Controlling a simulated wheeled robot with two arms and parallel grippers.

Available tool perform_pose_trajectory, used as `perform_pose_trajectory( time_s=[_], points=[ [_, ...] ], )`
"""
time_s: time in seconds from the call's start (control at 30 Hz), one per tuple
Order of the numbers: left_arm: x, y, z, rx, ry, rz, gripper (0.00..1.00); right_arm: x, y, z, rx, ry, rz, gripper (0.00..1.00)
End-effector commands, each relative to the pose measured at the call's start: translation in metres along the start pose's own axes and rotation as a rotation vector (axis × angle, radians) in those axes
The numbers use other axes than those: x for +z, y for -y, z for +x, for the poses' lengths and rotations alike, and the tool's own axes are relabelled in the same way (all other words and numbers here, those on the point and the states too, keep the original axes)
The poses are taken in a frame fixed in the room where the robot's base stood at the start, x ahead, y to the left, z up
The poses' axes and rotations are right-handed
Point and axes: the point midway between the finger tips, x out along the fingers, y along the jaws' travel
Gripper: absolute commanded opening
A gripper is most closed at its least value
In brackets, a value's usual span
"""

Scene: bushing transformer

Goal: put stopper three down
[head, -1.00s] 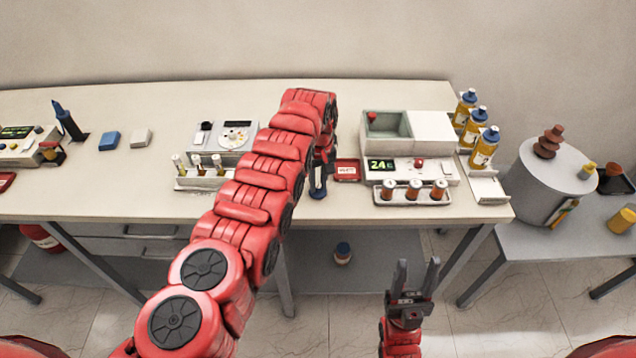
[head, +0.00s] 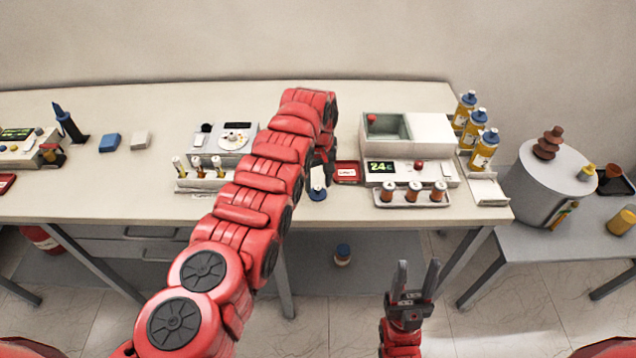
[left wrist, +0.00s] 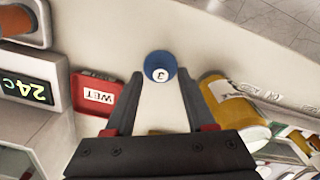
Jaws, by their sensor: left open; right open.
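Stopper three is a round blue cap marked 3 (left wrist: 160,66). My left gripper (head: 321,172) is open. In the left wrist view its two fingertips (left wrist: 160,76) are spread to either side of the stopper, with none of it clamped; exact finger height is hard to tell. My right gripper (head: 418,272) is open and empty, low in front of the bench.
A red tray labelled WET (head: 347,172) lies right of the stopper, beside the white unit reading 24 (head: 410,170). A rack of amber vials (head: 205,182) stands to the left; an amber vial (left wrist: 238,108) shows close to a finger. Bench front edge is near.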

Motion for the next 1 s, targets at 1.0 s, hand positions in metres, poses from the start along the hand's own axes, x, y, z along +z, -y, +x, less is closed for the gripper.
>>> perform_pose_trajectory(
  time_s=[1.0],
  points=[
    [0.001,0.001,-0.112,-0.001,0.003,0.0,0.55,0.003,0.001,-0.018,0.0,0.0,0.0,0.5]
  ],
)
